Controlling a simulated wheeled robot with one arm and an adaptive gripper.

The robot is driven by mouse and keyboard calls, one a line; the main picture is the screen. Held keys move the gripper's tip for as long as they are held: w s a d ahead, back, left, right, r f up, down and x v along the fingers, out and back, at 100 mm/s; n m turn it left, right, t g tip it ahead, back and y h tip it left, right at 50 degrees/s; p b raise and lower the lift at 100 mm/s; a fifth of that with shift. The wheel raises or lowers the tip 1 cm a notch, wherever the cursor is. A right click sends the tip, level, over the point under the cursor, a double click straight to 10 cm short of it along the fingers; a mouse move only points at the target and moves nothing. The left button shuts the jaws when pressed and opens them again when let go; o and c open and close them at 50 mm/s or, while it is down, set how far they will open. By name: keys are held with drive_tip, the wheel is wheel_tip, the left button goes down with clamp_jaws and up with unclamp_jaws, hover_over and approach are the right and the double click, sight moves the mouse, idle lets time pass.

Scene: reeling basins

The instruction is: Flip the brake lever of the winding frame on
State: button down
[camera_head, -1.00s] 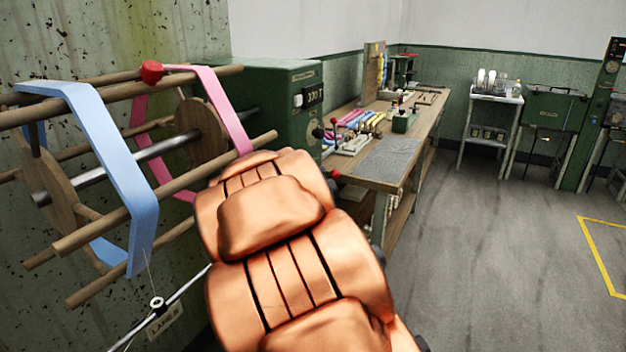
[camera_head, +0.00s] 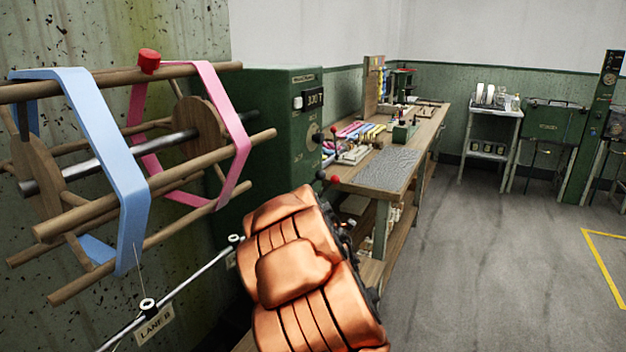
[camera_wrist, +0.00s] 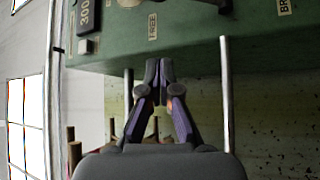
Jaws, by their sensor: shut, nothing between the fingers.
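The winding frame has a reel of wooden rods (camera_head: 160,190) on the left, carrying a blue strip (camera_head: 122,165) and a pink strip (camera_head: 228,120). In the wrist view the housing face (camera_wrist: 185,45) fills the top, with a label reading FREE and a partly cut-off label beginning BR. A dark part (camera_wrist: 217,4) between them at the top edge may be the brake lever; its position is unclear. My gripper (camera_wrist: 158,68) is shut and empty below the face. In the head view my arm hides it.
A long wooden workbench (camera_head: 428,130) with tools and coloured spools runs back from the housing. Red-knobbed handles (camera_head: 334,180) show near its close end. A metal rod with a LANE label (camera_head: 155,325) crosses at lower left. Grey floor (camera_head: 470,260) on the right is open.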

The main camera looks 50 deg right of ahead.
idle(0.3)
wheel_tip(320, 180, up, 3)
drive_tip(key=p, duration=0.2)
hover_over(312, 184)
drive_tip(key=a, duration=0.4)
drive_tip(key=shift+w+a+f, duration=0.1)
drive_tip(key=shift+w+f, duration=0.1)
drive_tip(key=shift+w, duration=0.15)
drive_tip(key=shift+s+d+f, duration=0.35)
drive_tip(key=shift+s+d, duration=0.25)
drive_tip(key=shift+s, duration=0.1)
drive_tip(key=shift+s+d+f, duration=0.3)
drive_tip(key=shift+s+d, duration=0.3)
drive_tip(key=shift+s, duration=0.1)
